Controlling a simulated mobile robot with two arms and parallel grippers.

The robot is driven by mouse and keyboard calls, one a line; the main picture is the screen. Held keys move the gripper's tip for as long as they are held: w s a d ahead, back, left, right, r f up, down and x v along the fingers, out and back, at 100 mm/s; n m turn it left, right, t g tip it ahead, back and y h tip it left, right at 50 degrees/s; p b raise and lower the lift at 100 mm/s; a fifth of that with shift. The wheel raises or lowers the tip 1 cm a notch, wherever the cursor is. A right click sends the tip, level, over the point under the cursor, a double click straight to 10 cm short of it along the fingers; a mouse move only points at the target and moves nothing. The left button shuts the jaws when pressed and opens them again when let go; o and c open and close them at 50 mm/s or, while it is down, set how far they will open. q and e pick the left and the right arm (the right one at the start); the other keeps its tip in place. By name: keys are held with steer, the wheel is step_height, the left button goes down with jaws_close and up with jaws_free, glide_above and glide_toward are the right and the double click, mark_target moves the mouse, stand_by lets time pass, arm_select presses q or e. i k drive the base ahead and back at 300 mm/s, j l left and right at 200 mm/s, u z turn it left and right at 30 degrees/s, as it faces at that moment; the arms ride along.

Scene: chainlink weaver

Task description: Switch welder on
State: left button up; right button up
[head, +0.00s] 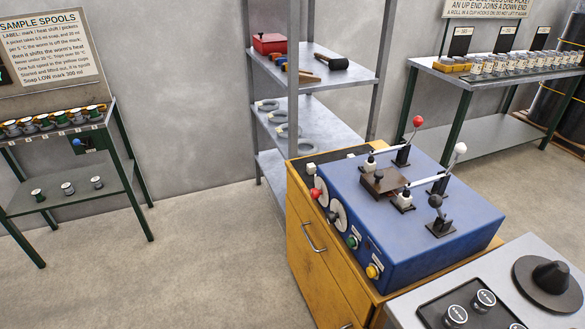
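What looks like the welder is a blue box (425,245) on an orange wooden cabinet (318,262) right of centre in the head view. Its top has levers with a red knob (417,121), a white knob (460,148) and a black knob (435,201), plus clamp parts and a brown block (384,182). Its front face carries round dials (338,212), a red knob (315,193), a green button (352,242) and a yellow button (372,271). I cannot tell whether it is on. Neither of my grippers is in view.
A grey-topped unit (420,300) with a black cone (551,277) adjoins at front right. A metal shelf (320,95) with tools stands behind. A spool table (75,190) is at left, a table with jars (490,75) at back right. Floor (200,250) left of the cabinet is clear.

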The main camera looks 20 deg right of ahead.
mark_target(316, 194)
steer(key=i, duration=2.1)
steer(key=i+z, duration=0.4)
steer(key=i+j+z, duration=0.15)
steer(key=z, duration=0.3)
steer(key=i+j+z, duration=0.4)
steer(key=k+l, duration=0.05)
steer(key=l, duration=0.05)
